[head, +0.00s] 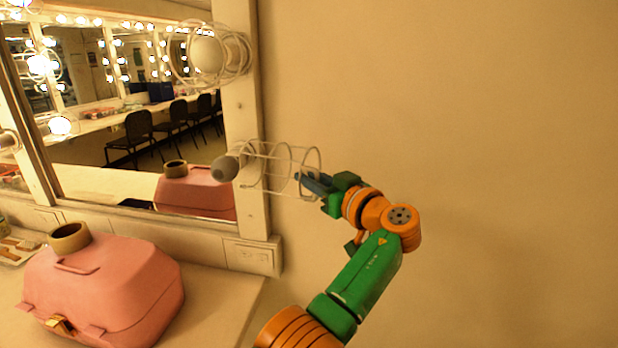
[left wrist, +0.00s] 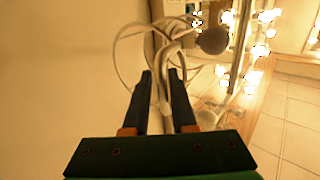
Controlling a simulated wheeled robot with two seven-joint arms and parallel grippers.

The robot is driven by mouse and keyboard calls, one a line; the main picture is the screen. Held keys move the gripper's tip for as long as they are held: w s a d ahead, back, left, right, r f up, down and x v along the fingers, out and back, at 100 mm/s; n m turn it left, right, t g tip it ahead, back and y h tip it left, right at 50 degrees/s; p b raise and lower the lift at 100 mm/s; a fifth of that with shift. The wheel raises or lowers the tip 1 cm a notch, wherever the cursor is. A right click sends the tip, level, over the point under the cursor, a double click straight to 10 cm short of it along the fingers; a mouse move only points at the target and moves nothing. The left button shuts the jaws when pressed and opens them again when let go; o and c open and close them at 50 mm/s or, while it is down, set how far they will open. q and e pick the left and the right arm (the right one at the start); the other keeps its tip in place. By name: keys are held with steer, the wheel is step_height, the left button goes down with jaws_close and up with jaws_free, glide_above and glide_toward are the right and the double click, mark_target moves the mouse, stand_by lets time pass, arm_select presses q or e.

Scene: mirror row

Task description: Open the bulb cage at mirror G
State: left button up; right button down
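The white wire bulb cage (head: 283,168) is at the lower right post of the mirror frame. It stands out sideways to the right of a grey, unlit bulb (head: 224,169), which sits outside the rings. In the left wrist view the cage wires (left wrist: 122,55) curve to the left of the dark bulb (left wrist: 213,40). My left gripper (head: 301,180) is at the cage's right end. In the left wrist view its two fingers (left wrist: 162,76) stand apart, with a pale wire part between them. I cannot tell whether they touch it. No label G is readable. My right gripper is out of view.
Another caged bulb (head: 207,55) is higher on the same post (head: 245,110). A pink case (head: 110,290) with a tape roll (head: 69,236) on it stands on the counter (head: 225,300). The wall (head: 480,150) to the right is bare.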

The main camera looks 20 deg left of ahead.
arm_select(q)
steer(key=b+v, duration=0.2)
steer(key=v, duration=0.5)
steer(key=shift+d, duration=0.15)
